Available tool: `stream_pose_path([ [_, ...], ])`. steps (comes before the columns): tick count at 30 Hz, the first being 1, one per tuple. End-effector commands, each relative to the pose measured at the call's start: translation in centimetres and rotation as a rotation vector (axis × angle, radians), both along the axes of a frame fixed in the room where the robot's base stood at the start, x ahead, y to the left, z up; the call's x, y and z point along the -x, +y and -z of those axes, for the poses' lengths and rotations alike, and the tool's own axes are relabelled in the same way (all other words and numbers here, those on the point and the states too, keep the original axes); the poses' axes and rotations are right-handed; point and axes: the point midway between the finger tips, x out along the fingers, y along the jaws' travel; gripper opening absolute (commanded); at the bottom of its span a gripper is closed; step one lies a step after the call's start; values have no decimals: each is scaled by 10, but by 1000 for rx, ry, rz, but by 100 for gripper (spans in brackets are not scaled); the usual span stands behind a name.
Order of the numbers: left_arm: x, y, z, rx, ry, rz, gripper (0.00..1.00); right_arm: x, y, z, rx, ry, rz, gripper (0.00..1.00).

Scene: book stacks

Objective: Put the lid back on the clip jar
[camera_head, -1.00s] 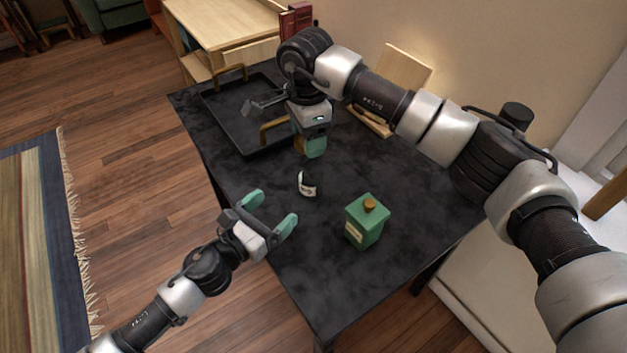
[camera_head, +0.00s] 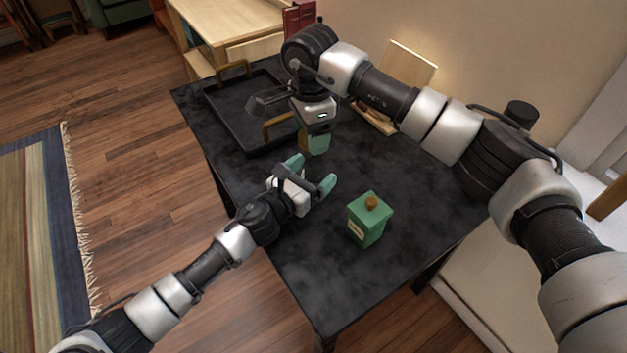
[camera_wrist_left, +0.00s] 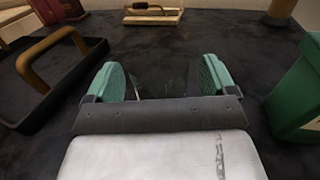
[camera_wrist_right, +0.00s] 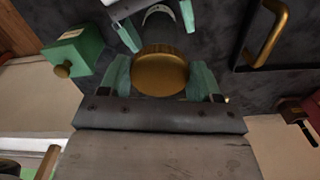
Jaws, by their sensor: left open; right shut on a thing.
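The gold round lid (camera_wrist_right: 160,72) is between the fingers of my right gripper (camera_wrist_right: 160,82), which is shut on it. In the head view my right gripper (camera_head: 316,143) points down above the table, and the lid is hard to make out there. My left gripper (camera_head: 310,174) is open, low over the table, just nearer the camera than the right. In the right wrist view, the pale curved rim of the clip jar (camera_wrist_right: 160,10) shows between the left gripper's fingers. The jar is hidden in the head view, and only faint see-through outlines show in the left wrist view.
A green box with a gold knob (camera_head: 370,222) stands right of my left gripper. A black tray (camera_head: 240,140) with brass handles lies at the back left of the dark table (camera_head: 300,270). A wooden stand (camera_head: 404,70) is behind. The front of the table is clear.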

Motion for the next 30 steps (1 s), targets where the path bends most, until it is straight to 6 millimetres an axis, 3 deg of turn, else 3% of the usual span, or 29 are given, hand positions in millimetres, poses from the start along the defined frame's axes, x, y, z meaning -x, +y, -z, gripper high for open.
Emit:
stream_pose_path([
  [9,-1,-1,0,0,0,0,84,0,0,0,0,0,0,42],
  [23,-1,-1,0,0,0,-1,13,0,0,0,0,0,0,42],
  [26,-1,-1,0,-1,1,-1,13,0,0,3,0,1,0,42],
  [30,-1,-1,0,-1,1,-1,12,0,0,22,2,2,1,42],
])
